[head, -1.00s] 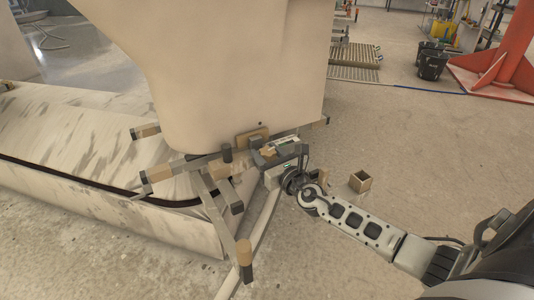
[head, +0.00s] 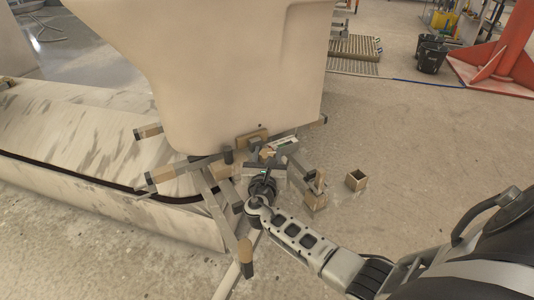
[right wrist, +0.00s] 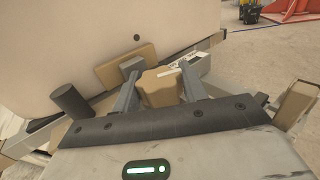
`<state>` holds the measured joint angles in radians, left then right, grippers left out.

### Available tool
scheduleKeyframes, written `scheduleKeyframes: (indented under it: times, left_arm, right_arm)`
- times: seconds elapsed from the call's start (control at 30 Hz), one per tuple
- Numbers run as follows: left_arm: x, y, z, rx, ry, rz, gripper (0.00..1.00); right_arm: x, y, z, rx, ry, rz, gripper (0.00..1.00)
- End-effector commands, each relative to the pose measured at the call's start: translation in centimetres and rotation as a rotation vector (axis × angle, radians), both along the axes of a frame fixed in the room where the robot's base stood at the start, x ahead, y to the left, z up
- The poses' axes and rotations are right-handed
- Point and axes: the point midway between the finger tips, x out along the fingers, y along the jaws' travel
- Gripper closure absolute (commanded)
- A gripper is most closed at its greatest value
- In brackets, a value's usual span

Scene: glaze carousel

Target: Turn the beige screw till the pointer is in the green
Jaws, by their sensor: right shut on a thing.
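The beige screw (right wrist: 160,88) has a lobed head and sits between the two fingers of my right gripper (right wrist: 158,84) in the right wrist view. The fingers are shut on it. In the head view my right gripper (head: 266,161) reaches the screw at the foot of the big beige block. A pale scale strip with some green (head: 286,142) lies just behind the screw. It also shows partly as a white strip in the right wrist view (right wrist: 178,68), cut by a finger. I cannot make out the pointer. My left gripper is not in view.
The big beige block (head: 215,70) rises right behind the screw. Grey and wooden bars (head: 205,185) stick out to the left, and a dark peg (right wrist: 69,101) stands left of the gripper.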

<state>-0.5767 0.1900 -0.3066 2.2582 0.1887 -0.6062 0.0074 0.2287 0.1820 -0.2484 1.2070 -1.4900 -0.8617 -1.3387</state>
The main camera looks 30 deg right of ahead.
Motion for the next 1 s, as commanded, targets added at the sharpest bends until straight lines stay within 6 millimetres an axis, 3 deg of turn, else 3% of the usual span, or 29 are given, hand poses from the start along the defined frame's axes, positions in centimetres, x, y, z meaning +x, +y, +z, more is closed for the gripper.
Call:
scheduleKeyframes:
  times: [0.4,1.0]
  left_arm:
    - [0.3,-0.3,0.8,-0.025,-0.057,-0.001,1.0]
    - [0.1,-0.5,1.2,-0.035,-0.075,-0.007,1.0]
  right_arm:
    - [0.0,0.0,-0.1,-0.002,-0.001,-0.238,0.8]
    - [-0.1,-0.1,0.0,-0.003,-0.001,-0.29,0.8]
